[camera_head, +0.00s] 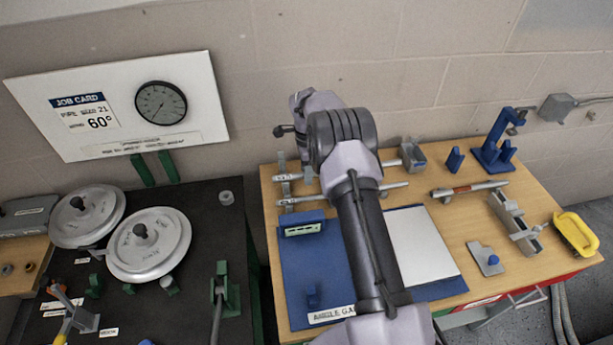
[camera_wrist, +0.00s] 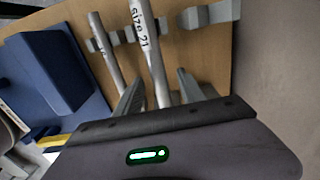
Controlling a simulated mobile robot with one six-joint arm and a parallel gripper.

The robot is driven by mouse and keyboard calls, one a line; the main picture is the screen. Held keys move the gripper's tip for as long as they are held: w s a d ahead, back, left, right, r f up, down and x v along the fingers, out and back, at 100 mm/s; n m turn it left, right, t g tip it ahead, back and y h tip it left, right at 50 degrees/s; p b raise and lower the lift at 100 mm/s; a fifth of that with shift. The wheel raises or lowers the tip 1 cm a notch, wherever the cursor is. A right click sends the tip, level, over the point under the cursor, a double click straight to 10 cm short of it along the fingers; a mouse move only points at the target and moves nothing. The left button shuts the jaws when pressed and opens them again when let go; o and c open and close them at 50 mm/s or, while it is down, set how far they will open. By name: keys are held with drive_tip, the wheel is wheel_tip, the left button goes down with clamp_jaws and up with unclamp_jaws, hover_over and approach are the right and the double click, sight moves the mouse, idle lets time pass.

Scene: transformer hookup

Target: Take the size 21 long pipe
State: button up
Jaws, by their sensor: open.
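The size 21 pipe (camera_wrist: 146,38) is a grey rod with its printed label facing up in the wrist view, lying across a grey rack. My gripper (camera_wrist: 160,93) is open, with one finger on each side of this pipe. I cannot tell whether the fingers touch it. A second grey pipe (camera_wrist: 103,45) lies to its left, its label unreadable. In the head view two labelled pipe ends, an upper one (camera_head: 285,177) and a lower one (camera_head: 290,201), show at the table's left. The upper one appears to be the size 21 pipe. My arm hides my gripper there.
A blue mat (camera_head: 292,270) with a blue block (camera_head: 303,225) lies just in front of the pipes. A grey-blue bin (camera_head: 413,155) stands behind my arm. A job card board (camera_head: 125,110) names pipe size 21 and 60°. A blue stand (camera_head: 492,150) is at the back right.

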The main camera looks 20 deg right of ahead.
clamp_jaws()
drive_tip(key=shift+r, duration=0.1)
